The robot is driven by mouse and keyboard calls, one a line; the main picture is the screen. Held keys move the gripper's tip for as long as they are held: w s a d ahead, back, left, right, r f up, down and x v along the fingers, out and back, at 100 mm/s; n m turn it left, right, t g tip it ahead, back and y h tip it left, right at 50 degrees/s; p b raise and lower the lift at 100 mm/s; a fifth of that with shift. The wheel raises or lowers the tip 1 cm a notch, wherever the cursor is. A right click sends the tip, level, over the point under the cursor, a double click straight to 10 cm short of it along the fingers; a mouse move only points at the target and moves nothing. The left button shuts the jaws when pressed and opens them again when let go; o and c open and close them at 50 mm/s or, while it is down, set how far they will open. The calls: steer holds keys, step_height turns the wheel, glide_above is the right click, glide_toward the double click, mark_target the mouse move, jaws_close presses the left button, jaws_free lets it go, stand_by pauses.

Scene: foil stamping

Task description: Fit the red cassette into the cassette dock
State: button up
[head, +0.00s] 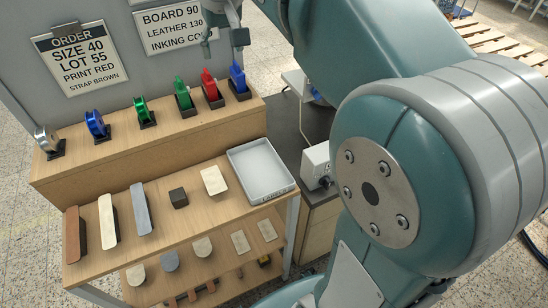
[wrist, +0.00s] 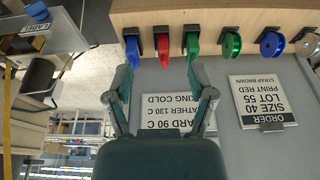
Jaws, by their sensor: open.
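The red cassette (head: 209,84) sits in a dark holder on the wooden shelf, between a green cassette (head: 182,91) and a blue cassette (head: 237,78). In the wrist view, which is upside down, the red cassette (wrist: 163,48) shows between the fingers of my gripper (wrist: 161,68). The gripper is open and empty, with nothing between its tips that I can see touched. One fingertip appears over the blue cassette and the other near the green one. In the head view the gripper is partly cut off at the top. I cannot identify the cassette dock for certain.
Silver (head: 46,139), blue (head: 96,124) and green (head: 144,111) reels stand left on the same shelf. A lower shelf holds bars, blocks and a grey tray (head: 286,186). A white device (head: 316,163) stands on a dark bench. An order board (head: 80,58) stands behind.

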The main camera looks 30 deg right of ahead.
steer(key=s+f+t, duration=0.1)
steer(key=s+f, duration=0.6)
steer(key=s, duration=0.3)
steer(key=s+f+t, duration=0.1)
steer(key=s+f, duration=0.6)
steer(key=s, duration=0.3)
steer(key=shift+s+f, duration=0.25)
steer(key=shift+s, duration=0.15)
